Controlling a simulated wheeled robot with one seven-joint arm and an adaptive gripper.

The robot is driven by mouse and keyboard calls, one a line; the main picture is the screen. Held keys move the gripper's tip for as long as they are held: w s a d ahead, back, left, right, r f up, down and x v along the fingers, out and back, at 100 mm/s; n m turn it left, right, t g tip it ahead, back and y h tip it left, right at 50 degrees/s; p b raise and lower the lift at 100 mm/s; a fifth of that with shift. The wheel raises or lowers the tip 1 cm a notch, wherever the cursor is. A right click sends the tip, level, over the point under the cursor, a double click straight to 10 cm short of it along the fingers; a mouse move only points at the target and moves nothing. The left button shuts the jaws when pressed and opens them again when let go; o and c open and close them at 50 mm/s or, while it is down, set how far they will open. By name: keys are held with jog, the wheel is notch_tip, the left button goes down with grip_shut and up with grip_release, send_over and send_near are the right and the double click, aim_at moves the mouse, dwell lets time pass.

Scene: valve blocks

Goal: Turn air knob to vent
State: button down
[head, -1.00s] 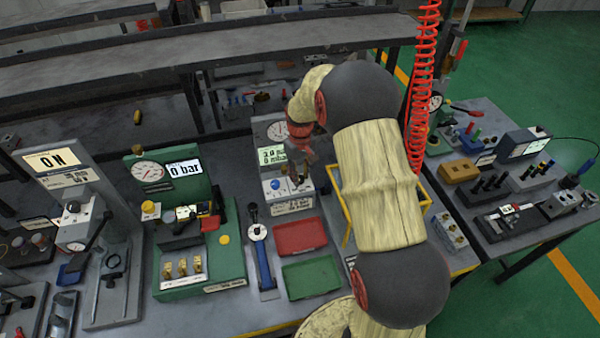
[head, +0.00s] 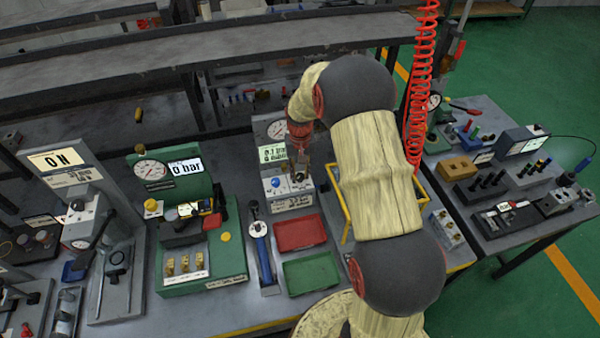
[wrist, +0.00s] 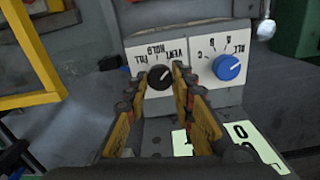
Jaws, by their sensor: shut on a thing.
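The black air knob (wrist: 160,77) is on a white panel marked FILL, HOLD and VENT, upside down in the wrist view. My gripper (wrist: 161,76) has one finger on each side of the knob and is shut on it. A white mark on the knob points up and right, towards VENT. A blue selector knob (wrist: 228,67) sits to its right, clear of the fingers. In the head view the test unit (head: 291,202) stands at the back of the bench, with my gripper (head: 300,172) at its front. There the black knob is too small to read.
Red (head: 299,234) and green (head: 310,274) trays lie in front of the unit. A yellow frame (head: 347,226) stands close to its right and also shows in the wrist view (wrist: 35,100). A red coiled hose (head: 421,100) hangs right of my arm.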

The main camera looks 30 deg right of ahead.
aim_at(300, 175)
jog(key=c, duration=1.5)
grip_release()
notch_tip(300, 175, up, 12)
